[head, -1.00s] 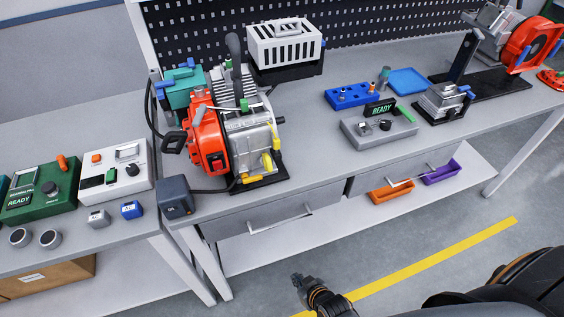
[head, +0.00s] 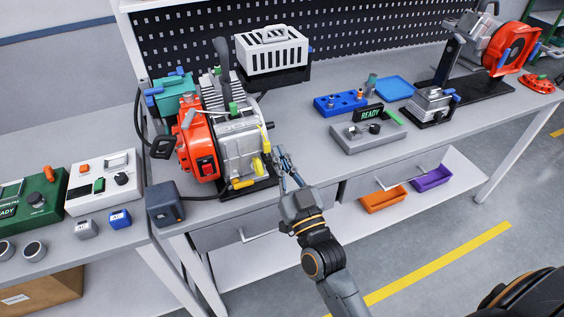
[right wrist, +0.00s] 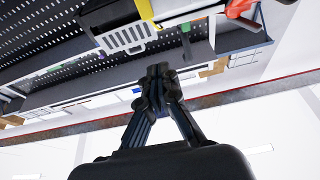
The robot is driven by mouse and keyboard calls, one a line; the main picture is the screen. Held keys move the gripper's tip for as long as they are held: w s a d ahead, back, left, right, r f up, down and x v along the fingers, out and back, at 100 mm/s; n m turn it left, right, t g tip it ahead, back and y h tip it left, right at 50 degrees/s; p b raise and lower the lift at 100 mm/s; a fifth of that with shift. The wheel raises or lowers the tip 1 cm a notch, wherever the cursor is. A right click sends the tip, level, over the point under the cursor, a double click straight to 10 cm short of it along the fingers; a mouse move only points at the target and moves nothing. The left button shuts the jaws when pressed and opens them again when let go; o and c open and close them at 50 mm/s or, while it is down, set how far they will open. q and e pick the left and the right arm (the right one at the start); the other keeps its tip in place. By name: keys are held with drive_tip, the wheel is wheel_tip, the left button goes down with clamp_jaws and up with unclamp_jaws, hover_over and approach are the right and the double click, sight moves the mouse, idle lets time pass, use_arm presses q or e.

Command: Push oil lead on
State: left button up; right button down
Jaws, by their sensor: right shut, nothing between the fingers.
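The engine (head: 240,142), with an orange-red cover and grey metal body, stands on a black base on the bench. Yellow parts (head: 265,140) sit on its right side, and another yellow piece (head: 243,184) is low at its front. A black lead runs from a dark grey box (head: 165,205) to the engine's base. I cannot tell for sure which piece is the oil lead or whether it is seated. My right gripper (head: 279,156) is shut and empty, just right of the yellow parts; contact is unclear. Its closed fingers also show in the right wrist view (right wrist: 158,78). My left gripper is not in view.
A white slotted box (head: 271,50) stands behind the engine. A grey READY unit (head: 367,138), a blue block (head: 340,103) and a blue tray (head: 395,88) lie to the right. Below the bench are orange (head: 383,202) and purple (head: 432,180) bins. Open drawer handles project at the front.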

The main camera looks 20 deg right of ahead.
sight(267, 147)
drive_tip(key=w, duration=0.2)
drive_tip(key=w+p, duration=0.1)
drive_tip(key=w, duration=0.1)
drive_tip(key=w+f, duration=0.1)
drive_tip(key=w, duration=0.1)
drive_tip(key=shift+w+a, duration=0.1)
drive_tip(key=shift+w, duration=0.15)
drive_tip(key=shift+s+f, duration=0.1)
drive_tip(key=shift+f, duration=0.35)
